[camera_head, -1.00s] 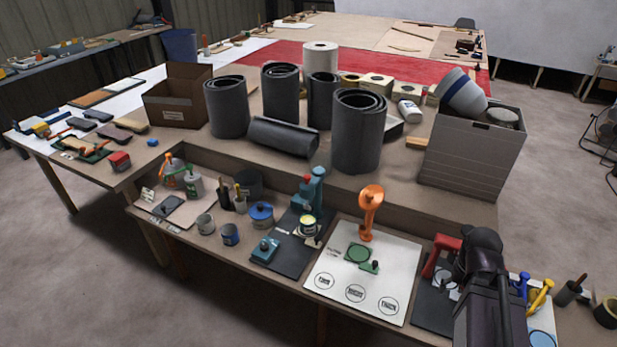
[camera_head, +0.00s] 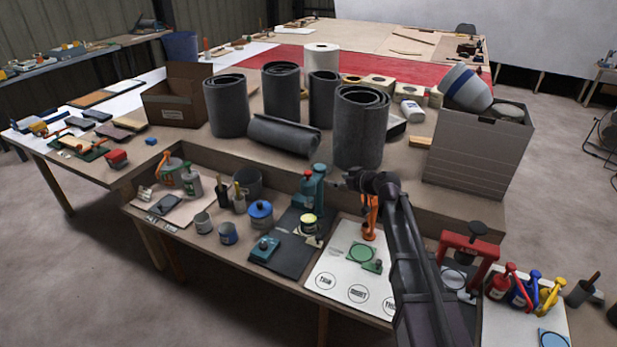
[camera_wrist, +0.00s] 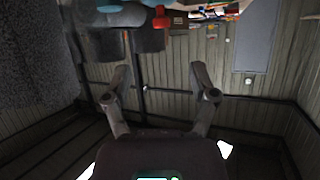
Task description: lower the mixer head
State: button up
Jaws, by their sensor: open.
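The teal mixer (camera_head: 314,186) stands on a dark mat on the low front bench, its head reaching up above the can; I cannot tell the head's exact tilt. A small can with a yellowish top (camera_head: 308,223) is in front of its column. My gripper (camera_head: 342,181) is just right of the mixer's upper part, apart from it as far as I can tell. In the wrist view, my gripper (camera_wrist: 160,85) is open with nothing between its fingers. A teal part of the mixer (camera_wrist: 122,16) and a red knob (camera_wrist: 160,20) show at the top edge there.
An orange stand (camera_head: 369,220) is right beside my arm on a white board (camera_head: 335,278). Dark rolls (camera_head: 361,130) rise behind the mixer. A blue pot (camera_head: 260,213) and a teal block (camera_head: 264,249) sit to its left and front. A red press (camera_head: 468,255) is at right.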

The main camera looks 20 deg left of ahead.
aim_at(309, 173)
jog(key=shift+w+a+r+y, duration=0.15)
jog(key=shift+w+a, duration=0.05)
jog(key=shift+a, duration=0.25)
jog(key=shift+w+a+r+y, duration=0.15)
jog(key=shift+a, duration=0.3)
jog(key=b+x, duration=0.5)
jog(key=x, duration=0.8)
jog(key=shift+w+a+f, duration=0.25)
grip_shut()
